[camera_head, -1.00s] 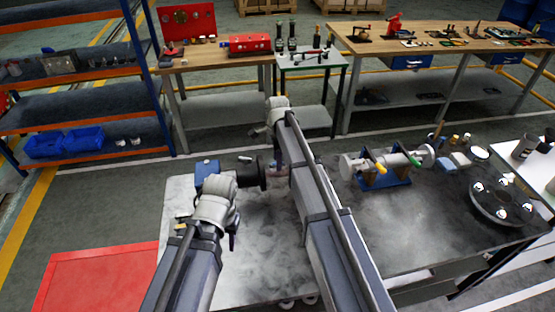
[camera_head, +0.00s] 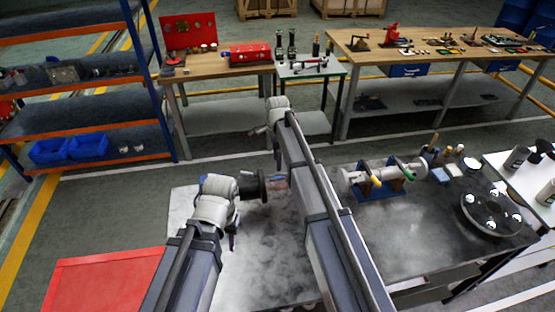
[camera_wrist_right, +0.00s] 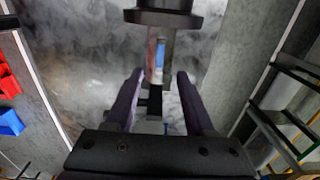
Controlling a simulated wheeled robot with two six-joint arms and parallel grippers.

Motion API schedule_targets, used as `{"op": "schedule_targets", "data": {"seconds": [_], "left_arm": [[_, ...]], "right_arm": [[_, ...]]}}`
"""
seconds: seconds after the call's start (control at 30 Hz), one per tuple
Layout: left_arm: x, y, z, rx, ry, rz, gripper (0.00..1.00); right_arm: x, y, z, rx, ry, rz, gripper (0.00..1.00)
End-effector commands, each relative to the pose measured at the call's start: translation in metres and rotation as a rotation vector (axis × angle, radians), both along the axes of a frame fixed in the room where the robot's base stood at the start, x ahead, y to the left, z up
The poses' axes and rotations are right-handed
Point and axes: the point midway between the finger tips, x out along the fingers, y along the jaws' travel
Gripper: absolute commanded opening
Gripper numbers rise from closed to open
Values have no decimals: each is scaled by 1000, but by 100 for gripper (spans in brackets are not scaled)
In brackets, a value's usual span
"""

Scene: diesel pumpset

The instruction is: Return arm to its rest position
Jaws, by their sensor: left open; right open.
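My left arm comes in from the lower left. Its pale wrist ends in a dark flange, and the left gripper (camera_head: 276,183) lies just beyond it, small and partly hidden. My right arm reaches far forward, its pale wrist bent down over the floor side of the near bench; the right gripper is mostly hidden behind the arm in the head view. In the right wrist view the right gripper (camera_wrist_right: 155,95) is open, its two dark fingers apart with nothing gripped.
The near grey bench (camera_head: 265,265) lies under both arms. A shaft assembly on a blue stand (camera_head: 380,180) and a dark disc (camera_head: 492,213) stand to the right.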

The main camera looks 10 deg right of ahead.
Motion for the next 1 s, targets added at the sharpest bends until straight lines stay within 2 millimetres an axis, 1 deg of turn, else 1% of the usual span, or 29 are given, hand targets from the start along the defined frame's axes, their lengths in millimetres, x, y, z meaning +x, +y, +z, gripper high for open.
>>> {"op": "schedule_targets", "data": {"seconds": [0.37, 0.47, 0.57, 0.67, 0.7, 0.77, 0.8, 0.87, 0.9, 1.0], "left_arm": [[0, 0, 0, 0, 0, 0, 42], [0, 0, -4, 0, 0, -1, 42], [0, 0, -16, 0, 0, -2, 42], [0, 0, -33, 1, 0, -3, 42], [0, 0, -40, 1, 0, -4, 42], [0, 0, -50, 1, 0, -5, 42], [0, 0, -57, 1, 0, -6, 42], [0, 0, -66, 2, 0, -7, 42], [0, 0, -71, 2, 0, -8, 42], [0, 0, -83, 2, 0, -10, 42]], "right_arm": [[0, 0, 0, 0, 0, 1, 54], [-9, 5, -4, -2, 1, 43, 54], [-38, 18, -16, -9, 7, 194, 54], [-84, 38, -33, -21, 17, 458, 54], [-104, 46, -40, -26, 22, 580, 54], [-134, 56, -50, -33, 32, 766, 54], [-153, 63, -56, -37, 39, 890, 54], [-181, 70, -65, -42, 51, 1071, 54], [-199, 74, -71, -45, 60, 1186, 54], [-237, 81, -83, -50, 79, 1447, 54]]}}
